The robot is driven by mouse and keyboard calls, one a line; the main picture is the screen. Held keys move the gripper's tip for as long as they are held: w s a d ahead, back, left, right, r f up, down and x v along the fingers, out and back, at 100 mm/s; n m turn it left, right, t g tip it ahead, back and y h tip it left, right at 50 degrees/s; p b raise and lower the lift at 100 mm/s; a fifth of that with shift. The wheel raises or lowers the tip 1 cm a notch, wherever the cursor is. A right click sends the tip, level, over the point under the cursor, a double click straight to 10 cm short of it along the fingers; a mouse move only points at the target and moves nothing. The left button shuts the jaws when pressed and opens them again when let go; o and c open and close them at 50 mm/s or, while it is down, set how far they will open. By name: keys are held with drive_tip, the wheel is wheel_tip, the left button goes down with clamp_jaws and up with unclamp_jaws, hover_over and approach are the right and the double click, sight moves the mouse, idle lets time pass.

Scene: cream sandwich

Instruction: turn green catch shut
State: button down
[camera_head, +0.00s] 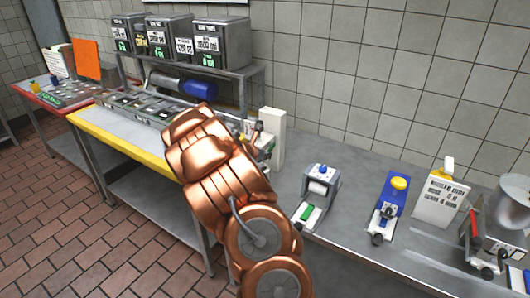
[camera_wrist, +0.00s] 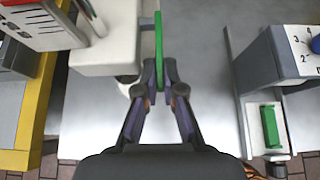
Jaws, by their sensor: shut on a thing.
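The green catch (camera_wrist: 158,38) is a thin upright green bar in the middle top of the wrist view, beside the right side of a white device (camera_wrist: 108,40). My gripper (camera_wrist: 159,78) is shut on the near end of the green catch, one dark finger on each side. In the head view my copper arm hides most of this spot. The tall white part of the device (camera_head: 273,137) shows just right of my gripper (camera_head: 256,132). The catch cannot be made out clearly there.
Right of the device stands a grey unit (camera_head: 320,188) with a blue knob and a separate green block (camera_wrist: 269,126). A blue device (camera_head: 388,205) stands farther right. A yellow-edged table (camera_head: 130,148) with trays lies left. Bare metal counter (camera_wrist: 205,75) separates the white device and grey unit.

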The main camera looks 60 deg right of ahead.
drive_tip(key=shift+r+y+p, duration=0.55)
drive_tip(key=shift+r+y, duration=0.15)
drive_tip(key=shift+y, duration=0.6)
drive_tip(key=c, duration=1.3)
unclamp_jaws()
drive_tip(key=v, duration=0.8)
